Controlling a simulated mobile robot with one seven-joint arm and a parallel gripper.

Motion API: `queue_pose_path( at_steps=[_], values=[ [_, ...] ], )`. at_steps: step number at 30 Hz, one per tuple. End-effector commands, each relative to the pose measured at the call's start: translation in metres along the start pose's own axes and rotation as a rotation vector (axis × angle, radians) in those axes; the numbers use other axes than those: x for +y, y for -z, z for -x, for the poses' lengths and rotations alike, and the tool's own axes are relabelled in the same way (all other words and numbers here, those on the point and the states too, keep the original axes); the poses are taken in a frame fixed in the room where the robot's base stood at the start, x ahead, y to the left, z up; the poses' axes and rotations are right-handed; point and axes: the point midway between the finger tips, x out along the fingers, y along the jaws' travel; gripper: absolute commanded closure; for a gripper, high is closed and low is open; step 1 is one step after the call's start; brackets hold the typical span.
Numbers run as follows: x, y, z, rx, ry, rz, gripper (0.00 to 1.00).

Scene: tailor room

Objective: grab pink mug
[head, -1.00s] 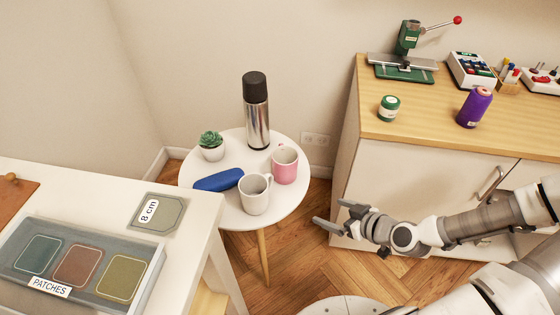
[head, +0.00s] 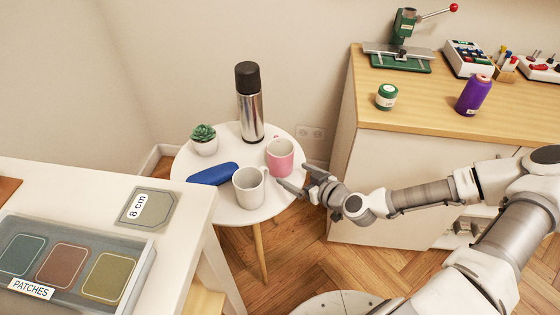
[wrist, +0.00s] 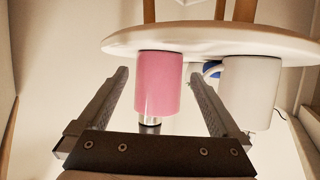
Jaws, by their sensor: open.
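The pink mug (head: 280,157) stands upright on the right part of the small round white table (head: 218,212). A white mug (head: 249,188) stands in front of it to the left. My gripper (head: 297,182) is open and empty at the table's right edge, just right of and in front of the pink mug. In the wrist view, which looks upside down, the pink mug (wrist: 158,84) shows between and beyond the two open fingers (wrist: 158,85). The white mug (wrist: 250,82) is beyond the right finger there. No finger visibly touches either mug.
A steel flask (head: 249,105) with a black cap, a potted succulent (head: 204,140) and a blue case (head: 213,173) share the round table. The wooden-topped cabinet (head: 430,115) is behind right. A white worktable (head: 185,196) with a patches tray is at left.

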Motion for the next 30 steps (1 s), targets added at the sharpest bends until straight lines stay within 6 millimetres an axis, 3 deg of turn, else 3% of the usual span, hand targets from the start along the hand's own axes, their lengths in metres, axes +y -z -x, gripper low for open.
queue_pose_path(
  at_steps=[7, 15, 25, 30],
  values=[
    [0.0, -0.001, -0.019, 0.0, 0.001, 0.0, 0.0],
    [0.0, 0.003, -0.057, 0.0, 0.001, 0.0, 0.0],
    [0.0, 0.005, -0.063, -0.001, 0.0, -0.001, 0.0],
    [0.0, 0.004, -0.063, -0.001, 0.0, -0.001, 0.31]
  ],
)
